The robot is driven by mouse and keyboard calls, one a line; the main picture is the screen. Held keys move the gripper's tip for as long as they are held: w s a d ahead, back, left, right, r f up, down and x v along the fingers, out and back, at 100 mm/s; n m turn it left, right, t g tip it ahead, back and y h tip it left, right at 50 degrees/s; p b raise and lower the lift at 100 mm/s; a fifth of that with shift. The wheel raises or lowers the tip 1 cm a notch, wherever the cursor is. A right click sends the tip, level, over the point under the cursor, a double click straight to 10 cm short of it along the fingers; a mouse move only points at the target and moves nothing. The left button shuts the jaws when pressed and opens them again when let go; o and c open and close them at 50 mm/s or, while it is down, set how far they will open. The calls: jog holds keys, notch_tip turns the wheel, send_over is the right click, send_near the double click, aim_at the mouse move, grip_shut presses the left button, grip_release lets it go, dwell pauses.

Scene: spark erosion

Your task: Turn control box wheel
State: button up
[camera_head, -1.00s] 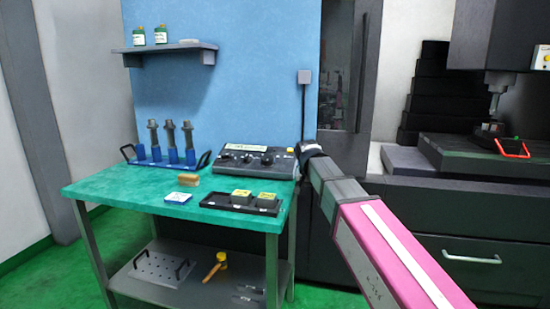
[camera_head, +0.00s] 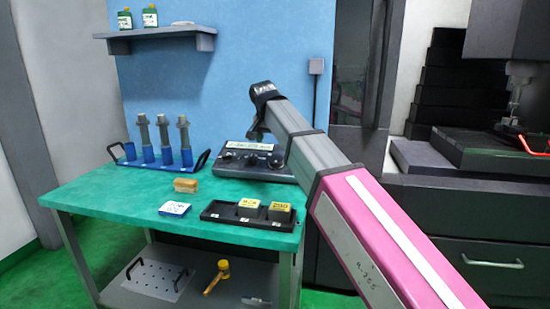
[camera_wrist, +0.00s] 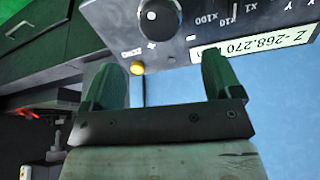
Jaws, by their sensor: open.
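The control box (camera_head: 232,170) is a dark sloped panel with a pale display strip, at the back right of the green table. Several knobs show on it, and my arm hides its right side. In the wrist view the box (camera_wrist: 265,12) appears upside down at the top. A round black wheel (camera_wrist: 160,17) sits on its face, cut by the top edge, near x100 and x10 marks. A yellow button (camera_wrist: 137,68) is close by. My gripper (camera_wrist: 160,75) is open and empty, its two green fingers spread below the wheel in the picture, not around it.
The green table (camera_head: 110,205) also holds a blue rack (camera_head: 150,158) of tool holders, a tan block (camera_head: 186,185), a white-and-blue item (camera_head: 174,209) and a black tray (camera_head: 225,215) with yellow-topped blocks. A wall shelf (camera_head: 160,36) hangs above. A dark machine (camera_head: 470,205) stands right.

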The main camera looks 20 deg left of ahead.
aim_at(276, 158)
jog(key=x, duration=0.9)
jog(key=shift+w+f, duration=0.1)
jog(key=shift+f, duration=0.2)
jog(key=c, duration=0.9)
